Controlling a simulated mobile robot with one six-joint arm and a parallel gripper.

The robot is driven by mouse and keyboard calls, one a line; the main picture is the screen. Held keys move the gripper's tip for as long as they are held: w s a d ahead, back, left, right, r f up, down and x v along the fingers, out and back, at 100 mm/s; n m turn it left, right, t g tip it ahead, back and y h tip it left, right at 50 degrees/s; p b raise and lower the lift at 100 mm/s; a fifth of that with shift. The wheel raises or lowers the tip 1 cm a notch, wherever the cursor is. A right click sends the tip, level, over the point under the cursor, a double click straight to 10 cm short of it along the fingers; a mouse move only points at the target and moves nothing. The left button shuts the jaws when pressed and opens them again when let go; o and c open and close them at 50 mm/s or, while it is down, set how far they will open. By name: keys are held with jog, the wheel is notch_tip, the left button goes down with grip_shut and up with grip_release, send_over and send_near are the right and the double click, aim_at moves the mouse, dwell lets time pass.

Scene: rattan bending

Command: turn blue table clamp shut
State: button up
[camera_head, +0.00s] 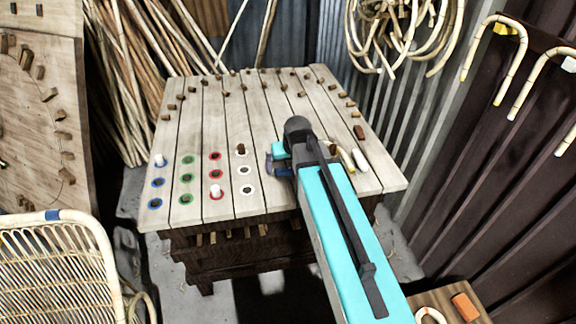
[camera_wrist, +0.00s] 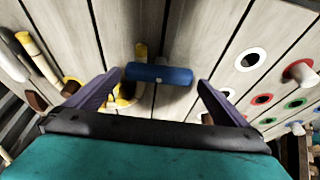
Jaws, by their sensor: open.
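The blue table clamp (camera_wrist: 160,73) shows in the wrist view as a short blue bar lying crosswise over the plank tabletop. A small pale spot marks its middle. My gripper (camera_wrist: 162,78) is open, with one finger on each side of the bar. The left fingertip is very near the bar's left end; whether it touches I cannot tell. A wider gap shows on the right. In the head view my gripper (camera_head: 279,165) is low over the table, and my arm largely hides the clamp there.
The plank table (camera_head: 205,110) carries several small wooden pegs and rows of coloured rings, with a white peg (camera_head: 216,191) in a red one. Yellow pieces (camera_wrist: 140,51) lie close to the bar. A rattan chair (camera_head: 60,265) stands at lower left.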

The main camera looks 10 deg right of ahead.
jog(key=b+v, duration=0.1)
jog(key=v, duration=1.2)
jog(key=shift+r+b, duration=0.35)
jog(key=shift+b, duration=0.05)
jog(key=shift+a, duration=0.1)
dwell(0.4)
